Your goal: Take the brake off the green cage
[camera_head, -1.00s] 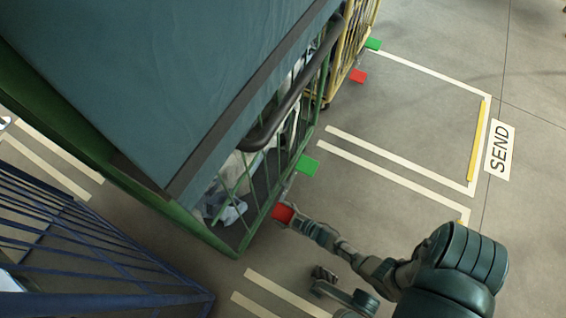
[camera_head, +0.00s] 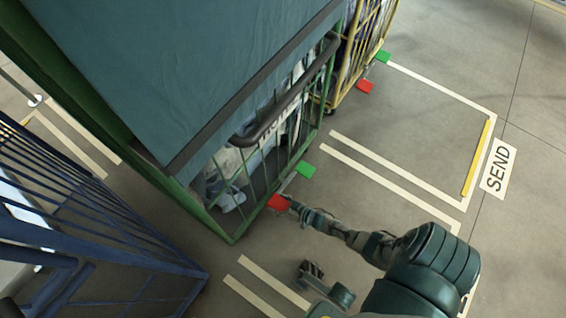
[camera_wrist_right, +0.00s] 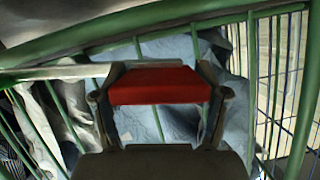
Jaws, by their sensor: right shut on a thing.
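The green cage (camera_head: 212,222) stands at the left of the head view, with a teal cover (camera_head: 180,70) and pale cloth bags inside. Low on its end are a red pedal (camera_head: 277,202) and a green pedal (camera_head: 305,170), joined by a bar. My right gripper (camera_head: 286,204) is at the red pedal. In the right wrist view, the red pedal (camera_wrist_right: 160,86) sits between the two fingers, which are shut on it. A dark gripper-like part, probably my left gripper (camera_head: 311,269), is low in the head view, away from the cage; its jaw state is unclear.
A yellow cage (camera_head: 347,75) stands beyond, with its own red pedal (camera_head: 366,87) and green pedal (camera_head: 382,57). A blue cage (camera_head: 130,250) is at lower left. White floor lines and a SEND sign (camera_head: 497,169) mark open floor at right.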

